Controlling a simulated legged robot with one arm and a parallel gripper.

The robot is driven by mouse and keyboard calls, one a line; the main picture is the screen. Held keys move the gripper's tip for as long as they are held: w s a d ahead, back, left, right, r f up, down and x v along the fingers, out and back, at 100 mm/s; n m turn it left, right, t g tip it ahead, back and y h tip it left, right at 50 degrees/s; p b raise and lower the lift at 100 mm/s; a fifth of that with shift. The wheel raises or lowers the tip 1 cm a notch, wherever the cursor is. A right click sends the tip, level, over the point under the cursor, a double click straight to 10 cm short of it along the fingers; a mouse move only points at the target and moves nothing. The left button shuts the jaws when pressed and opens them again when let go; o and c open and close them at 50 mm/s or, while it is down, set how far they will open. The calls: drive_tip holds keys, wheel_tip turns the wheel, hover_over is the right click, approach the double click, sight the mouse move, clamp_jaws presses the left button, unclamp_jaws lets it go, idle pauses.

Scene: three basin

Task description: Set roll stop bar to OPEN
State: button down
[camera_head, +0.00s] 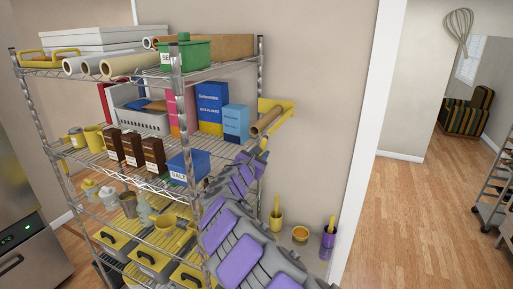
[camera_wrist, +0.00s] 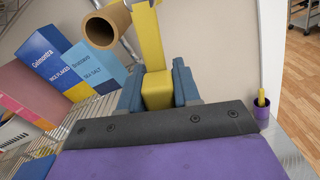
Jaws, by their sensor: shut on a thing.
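A yellow wall holder (camera_head: 285,105) is fixed beside the rack's right post in the head view. A brown roll (camera_head: 267,121) lies in it, and its hollow end (camera_wrist: 108,25) faces me at the top of the wrist view. A yellow bar (camera_wrist: 150,40), apparently the roll stop bar, stands just right of the roll. My gripper (camera_wrist: 158,88) has its blue-grey fingers on both sides of the bar's yellow block-like lower end and is shut on it. In the head view my gripper (camera_head: 258,157) is just below the roll, with the bar's held end largely hidden.
The wire rack (camera_head: 178,110) stands close on the left, with a dark blue box (camera_head: 210,102) and light blue box (camera_head: 235,124) near my gripper. Below are yellow (camera_head: 276,220) and purple (camera_head: 329,237) cups. Open floor lies right.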

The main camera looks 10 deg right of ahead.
drive_tip(key=shift+s+d+f+n+p, duration=0.1)
drive_tip(key=shift+s+d+n+p, duration=0.3)
drive_tip(key=shift+n, duration=0.55)
drive_tip(key=shift+s+d+f+n+p, duration=0.15)
drive_tip(key=shift+d+n+p, duration=0.25)
drive_tip(key=shift+n, duration=0.55)
drive_tip(key=shift+s, duration=0.1)
drive_tip(key=c, duration=0.9)
unclamp_jaws()
drive_tip(key=shift+a, duration=0.1)
drive_tip(key=b+v, duration=0.2)
drive_tip(key=v, duration=1.5)
drive_tip(key=shift+a+b, duration=0.1)
drive_tip(key=shift+b, duration=0.3)
